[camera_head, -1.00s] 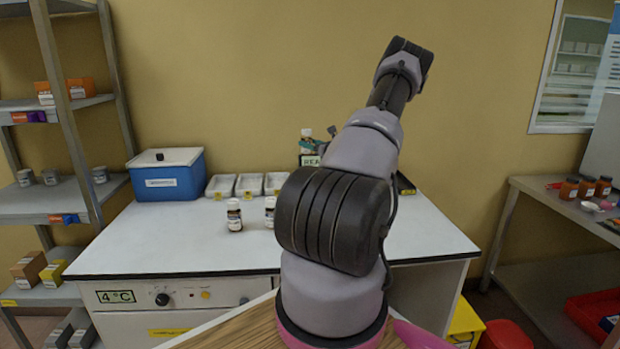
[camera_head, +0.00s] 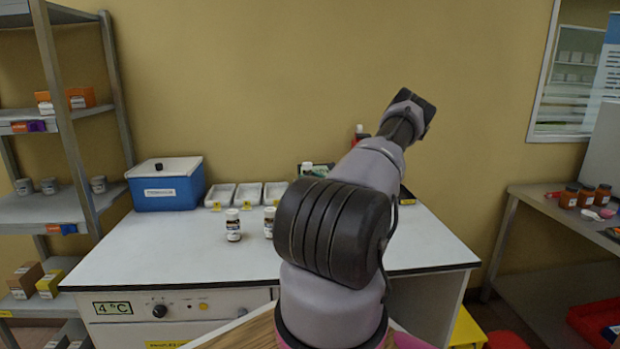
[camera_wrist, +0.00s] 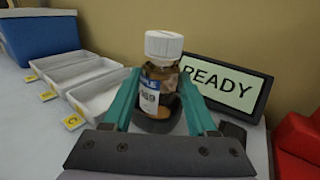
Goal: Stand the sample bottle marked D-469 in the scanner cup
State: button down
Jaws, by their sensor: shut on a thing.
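My gripper (camera_wrist: 160,95) has its teal fingers shut on an amber bottle (camera_wrist: 162,78) with a white cap. The bottle's label is turned partly away; its visible digits look like 469. The bottle is upright, with its lower part at a dark round cup (camera_wrist: 158,124) in front of a screen reading READY (camera_wrist: 226,82). I cannot tell whether its base rests on the cup's floor. In the head view my arm hides most of this; a white cap (camera_head: 306,167) shows just left of it.
Two other white-capped bottles stand on the bench, one left (camera_head: 233,226) and one beside my arm (camera_head: 269,223). White trays (camera_wrist: 88,78) and a blue box (camera_wrist: 40,35) lie left. A red object (camera_wrist: 298,145) stands close on the right. The bench's front left is clear.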

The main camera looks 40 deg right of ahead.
jog(key=shift+f, duration=0.1)
jog(key=shift+f, duration=0.3)
jog(key=shift+c, duration=1)
grip_release()
